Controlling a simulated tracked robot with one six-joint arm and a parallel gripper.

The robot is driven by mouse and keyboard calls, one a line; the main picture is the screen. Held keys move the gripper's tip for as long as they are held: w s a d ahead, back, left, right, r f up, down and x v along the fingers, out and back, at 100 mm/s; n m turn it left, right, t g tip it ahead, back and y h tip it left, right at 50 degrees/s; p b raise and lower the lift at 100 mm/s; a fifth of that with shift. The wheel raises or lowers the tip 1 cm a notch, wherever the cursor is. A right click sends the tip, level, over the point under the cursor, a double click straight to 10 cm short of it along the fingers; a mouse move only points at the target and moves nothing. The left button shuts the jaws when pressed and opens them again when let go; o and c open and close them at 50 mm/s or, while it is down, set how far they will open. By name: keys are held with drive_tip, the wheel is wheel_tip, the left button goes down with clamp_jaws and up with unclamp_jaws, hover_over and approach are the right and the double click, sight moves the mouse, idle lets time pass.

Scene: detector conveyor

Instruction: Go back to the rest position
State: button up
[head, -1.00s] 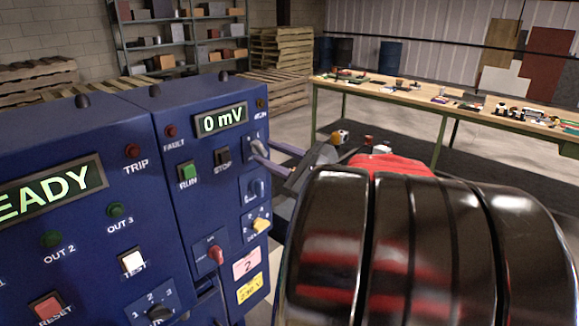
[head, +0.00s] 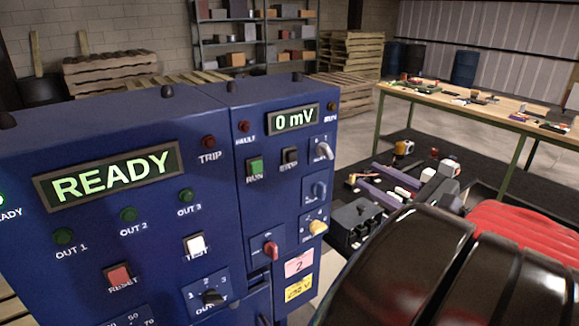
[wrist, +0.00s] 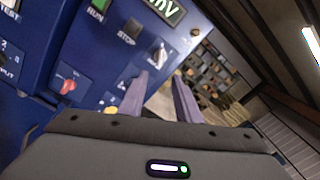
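My gripper (head: 369,174) is in the head view just right of the blue control cabinet (head: 215,120), apart from it. In the wrist view its two purple fingers (wrist: 160,78) stand apart with nothing between them. The cabinet's display reads READY (head: 115,175) and its smaller display reads 0 mV (head: 293,118). A grey handle switch (head: 322,150) on the upper right of the panel is uncovered; it also shows in the wrist view (wrist: 158,53) beyond the fingers. A red knob (head: 270,249) and a yellow knob (head: 318,227) sit lower on the panel.
A wooden workbench (head: 450,92) with small items stands at the back right. Shelving (head: 255,42), stacked pallets (head: 345,52) and a blue drum (head: 465,68) stand at the back. Open floor and a dark mat lie between my arm and the bench.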

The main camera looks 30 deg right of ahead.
drive_tip(key=shift+s, duration=0.55)
